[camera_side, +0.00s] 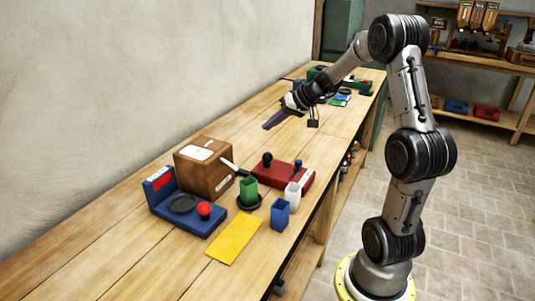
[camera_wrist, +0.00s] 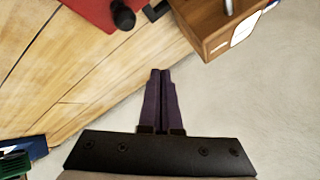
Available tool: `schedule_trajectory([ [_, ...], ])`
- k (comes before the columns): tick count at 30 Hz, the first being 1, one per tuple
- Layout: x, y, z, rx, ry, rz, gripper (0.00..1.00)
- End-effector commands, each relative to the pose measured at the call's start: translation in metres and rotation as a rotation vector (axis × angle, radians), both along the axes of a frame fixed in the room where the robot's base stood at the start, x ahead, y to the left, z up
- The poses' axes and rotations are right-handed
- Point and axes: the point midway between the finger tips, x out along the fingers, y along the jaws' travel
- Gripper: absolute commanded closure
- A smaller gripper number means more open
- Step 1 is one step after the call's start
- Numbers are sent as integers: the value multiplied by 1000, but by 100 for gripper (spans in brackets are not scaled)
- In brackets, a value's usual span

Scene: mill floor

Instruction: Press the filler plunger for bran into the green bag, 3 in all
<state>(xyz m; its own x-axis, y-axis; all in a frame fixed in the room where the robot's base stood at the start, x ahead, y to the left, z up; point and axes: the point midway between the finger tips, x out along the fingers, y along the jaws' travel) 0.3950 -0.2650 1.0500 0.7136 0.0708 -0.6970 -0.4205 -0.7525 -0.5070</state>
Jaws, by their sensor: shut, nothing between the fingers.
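A green open-topped bag (camera_side: 248,190) stands on a dark round dish (camera_side: 250,203) in the side view, below the short spout (camera_side: 231,167) of a brown wooden box (camera_side: 205,168). A red block (camera_side: 283,176) beside it carries a black knob (camera_side: 267,158) and a smaller blue knob (camera_side: 298,164). Labels are too small to read, so I cannot tell which part is for bran. My gripper (camera_side: 268,125) hangs above the table behind these things, its purple fingers together and empty. In the wrist view the fingers (camera_wrist: 161,73) point between the red block (camera_wrist: 92,12) and the wooden box (camera_wrist: 218,22).
A blue bag (camera_side: 280,213) and a white bag (camera_side: 293,194) stand right of the green one. A blue scale-like unit (camera_side: 170,209) with a red button (camera_side: 204,209) is at left. A yellow sheet (camera_side: 234,241) lies in front.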

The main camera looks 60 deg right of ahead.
Motion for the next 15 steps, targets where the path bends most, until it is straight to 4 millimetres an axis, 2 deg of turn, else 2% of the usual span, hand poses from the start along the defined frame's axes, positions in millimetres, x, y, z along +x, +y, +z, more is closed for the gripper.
schedule_trajectory([
  [6,0,1,-31,4,2,0,100],
  [15,0,0,-60,2,1,1,100],
])
